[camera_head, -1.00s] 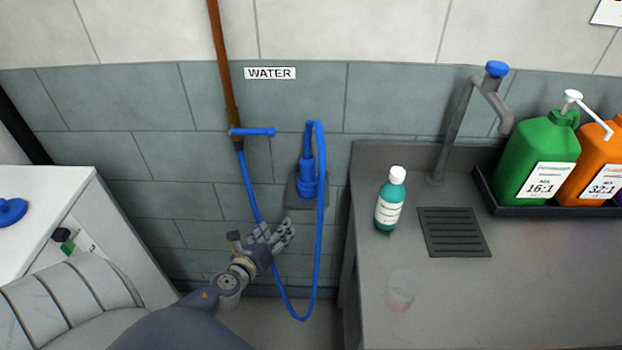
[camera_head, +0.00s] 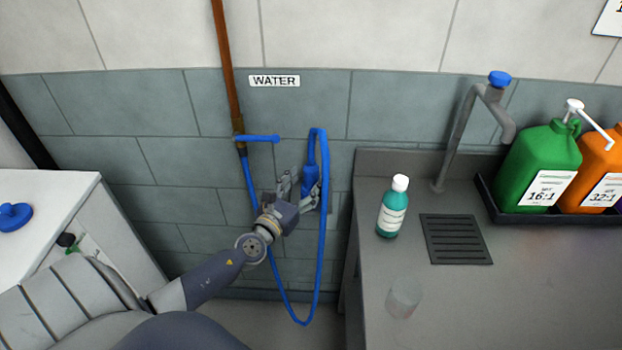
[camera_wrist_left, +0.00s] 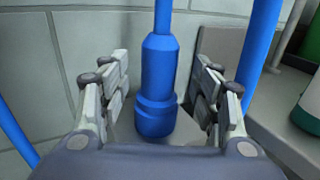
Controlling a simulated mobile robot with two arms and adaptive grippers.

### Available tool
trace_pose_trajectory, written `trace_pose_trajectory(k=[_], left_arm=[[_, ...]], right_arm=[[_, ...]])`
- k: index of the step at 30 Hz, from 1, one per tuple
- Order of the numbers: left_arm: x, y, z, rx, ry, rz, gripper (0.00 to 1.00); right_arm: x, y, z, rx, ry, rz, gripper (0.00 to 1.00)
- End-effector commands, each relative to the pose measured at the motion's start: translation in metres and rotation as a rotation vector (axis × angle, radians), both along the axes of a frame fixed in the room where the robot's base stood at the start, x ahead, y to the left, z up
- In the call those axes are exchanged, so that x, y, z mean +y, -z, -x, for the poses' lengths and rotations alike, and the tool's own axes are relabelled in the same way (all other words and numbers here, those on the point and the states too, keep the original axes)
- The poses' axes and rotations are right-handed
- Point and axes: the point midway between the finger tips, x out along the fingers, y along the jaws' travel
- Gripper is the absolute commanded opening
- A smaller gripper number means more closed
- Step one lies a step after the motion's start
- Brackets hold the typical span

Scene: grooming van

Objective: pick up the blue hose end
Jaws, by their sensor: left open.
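The blue hose end (camera_head: 311,180) hangs upright in its grey wall holder under the WATER sign. In the left wrist view the hose end (camera_wrist_left: 157,85) is a blue cylinder with a wider ringed base, standing between my fingers. My left gripper (camera_head: 298,187) is open around it, with one finger on each side. In the left wrist view the open fingers (camera_wrist_left: 160,95) show gaps to the hose end on both sides. The gripper hides part of the holder in the head view. My right gripper is not in view.
The blue hose (camera_head: 322,235) loops down from the hose end and back up to the copper pipe (camera_head: 228,75) with its blue valve handle (camera_head: 258,138). Right of it, a grey counter (camera_head: 450,310) carries a teal bottle (camera_head: 391,212) and a clear cup (camera_head: 403,297).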

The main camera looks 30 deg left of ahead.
Motion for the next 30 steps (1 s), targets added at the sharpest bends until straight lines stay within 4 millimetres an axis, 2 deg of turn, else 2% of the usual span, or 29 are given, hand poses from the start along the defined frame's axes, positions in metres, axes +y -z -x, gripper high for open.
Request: trace_pose_trajectory(k=[3, 7, 16, 17, 24, 30], left_arm=[[0.003, -0.004, -0.019, -0.003, -0.001, 0.0, 0.58], [0.004, -0.002, -0.033, -0.002, -0.001, -0.002, 0.58], [0.004, -0.001, -0.037, -0.001, 0.0, 0.0, 0.58], [0.004, -0.001, -0.037, -0.001, 0.0, 0.0, 0.56], [0.004, -0.001, -0.037, -0.001, 0.0, 0.0, 0.03], [0.004, -0.002, -0.037, -0.002, 0.0, -0.001, 0.03]], right_arm=[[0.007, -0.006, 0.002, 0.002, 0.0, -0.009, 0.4], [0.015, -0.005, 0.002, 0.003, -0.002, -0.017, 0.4], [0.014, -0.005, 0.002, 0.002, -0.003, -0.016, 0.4], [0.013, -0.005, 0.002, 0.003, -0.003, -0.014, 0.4], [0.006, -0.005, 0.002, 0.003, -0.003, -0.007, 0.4], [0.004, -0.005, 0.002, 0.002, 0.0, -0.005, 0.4]])
